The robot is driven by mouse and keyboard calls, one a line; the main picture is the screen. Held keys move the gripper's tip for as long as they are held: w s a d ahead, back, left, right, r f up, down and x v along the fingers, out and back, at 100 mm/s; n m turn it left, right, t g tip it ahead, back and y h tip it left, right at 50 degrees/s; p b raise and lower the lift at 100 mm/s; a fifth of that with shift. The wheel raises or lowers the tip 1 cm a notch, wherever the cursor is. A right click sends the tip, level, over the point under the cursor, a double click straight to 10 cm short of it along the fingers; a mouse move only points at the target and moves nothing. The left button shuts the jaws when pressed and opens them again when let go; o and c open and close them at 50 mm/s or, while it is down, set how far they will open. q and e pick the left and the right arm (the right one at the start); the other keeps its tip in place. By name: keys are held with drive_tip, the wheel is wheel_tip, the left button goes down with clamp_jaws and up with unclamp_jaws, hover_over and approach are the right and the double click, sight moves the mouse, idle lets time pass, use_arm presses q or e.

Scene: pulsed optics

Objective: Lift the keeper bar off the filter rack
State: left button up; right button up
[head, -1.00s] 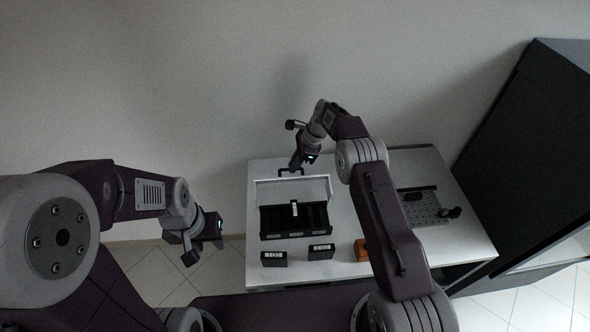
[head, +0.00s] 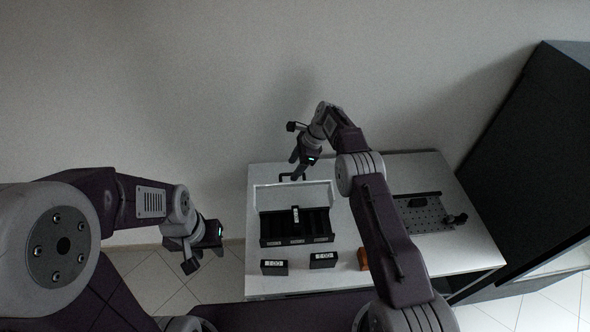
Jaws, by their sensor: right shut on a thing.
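The black filter rack (head: 322,238) sits on the table, with a dark filter bearing a white label (head: 295,214) standing up in its middle. A pale rectangular frame (head: 262,199) lies or stands just behind the rack; I cannot tell which. The keeper bar's thin black handle (head: 284,177) shows at the frame's far edge. My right gripper (head: 296,177) points down there and is shut on the handle; its tips are small and dark. My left gripper (head: 206,261) hangs left of the table, clear of everything, its jaw opening unclear.
Two black labelled blocks (head: 274,268) (head: 323,260) stand in front of the rack. An orange block (head: 363,259) is partly behind my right arm. A perforated plate (head: 428,215) lies at the right. A dark cabinet (head: 530,140) stands beyond the table (head: 460,250).

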drive_tip(key=shift+w+d+r, duration=0.1)
idle(0.7)
drive_tip(key=v, duration=0.8)
drive_tip(key=shift+s+r+b, duration=0.25)
drive_tip(key=shift+r+b, duration=0.15)
drive_tip(key=shift+d, duration=0.1)
drive_tip(key=shift+s+f, duration=0.1)
